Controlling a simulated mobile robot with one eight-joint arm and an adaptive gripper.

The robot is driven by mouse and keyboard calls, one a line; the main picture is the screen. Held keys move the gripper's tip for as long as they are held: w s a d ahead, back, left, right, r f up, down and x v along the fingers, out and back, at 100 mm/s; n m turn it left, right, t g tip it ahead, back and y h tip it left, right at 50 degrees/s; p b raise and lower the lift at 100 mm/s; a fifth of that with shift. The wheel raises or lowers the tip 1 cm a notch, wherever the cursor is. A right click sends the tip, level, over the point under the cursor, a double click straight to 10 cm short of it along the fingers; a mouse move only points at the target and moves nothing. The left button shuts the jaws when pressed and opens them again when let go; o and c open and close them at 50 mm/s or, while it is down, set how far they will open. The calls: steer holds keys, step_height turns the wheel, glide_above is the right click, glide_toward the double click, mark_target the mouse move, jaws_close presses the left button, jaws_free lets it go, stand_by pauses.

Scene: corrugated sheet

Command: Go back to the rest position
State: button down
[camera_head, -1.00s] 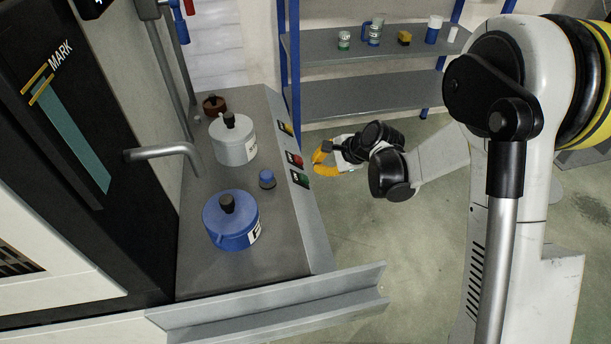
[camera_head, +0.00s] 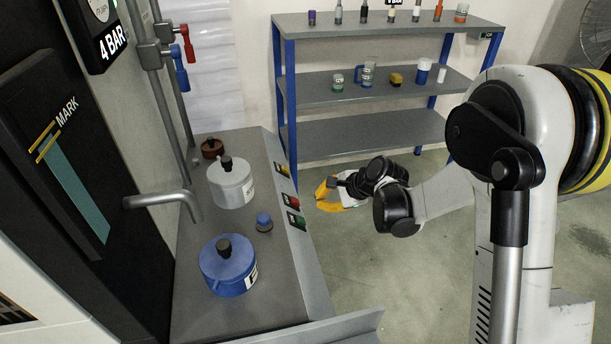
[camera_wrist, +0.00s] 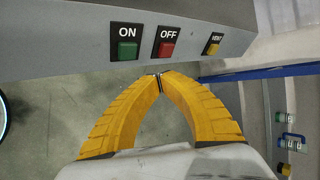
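My gripper (camera_head: 326,194) has yellow fingers and hangs at the right side of the grey bench (camera_head: 270,270), near its button panel. In the wrist view the two fingertips (camera_wrist: 160,77) meet, with nothing visible between them. The gripper is apart from the panel in the head view. The wrist view shows the green ON button (camera_wrist: 127,50), the red OFF button (camera_wrist: 167,49) and the yellow VENT button (camera_wrist: 213,48) above the fingertips.
A blue-framed shelf (camera_head: 370,136) stands behind. Floor (camera_head: 370,265) beside the bench is open.

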steer(key=s+d+r+n+t+h, duration=0.1)
steer(key=s+d+r+n+h, duration=0.2)
steer(key=s+r, duration=0.35)
steer(key=s+d+r+n, duration=0.3)
steer(key=s+d+r, duration=0.3)
steer(key=r, duration=0.2)
steer(key=s+d+r+n+h, duration=0.1)
steer(key=s+d+n, duration=0.2)
steer(key=s, duration=0.5)
steer(key=s+d+n+h, duration=0.2)
steer(key=s+d+n, duration=0.2)
steer(key=s, duration=0.4)
steer(key=shift+d+r+t+h, duration=0.3)
steer(key=shift+d+r+t, duration=0.1)
steer(key=shift+d, duration=0.1)
steer(key=shift+s, duration=0.1)
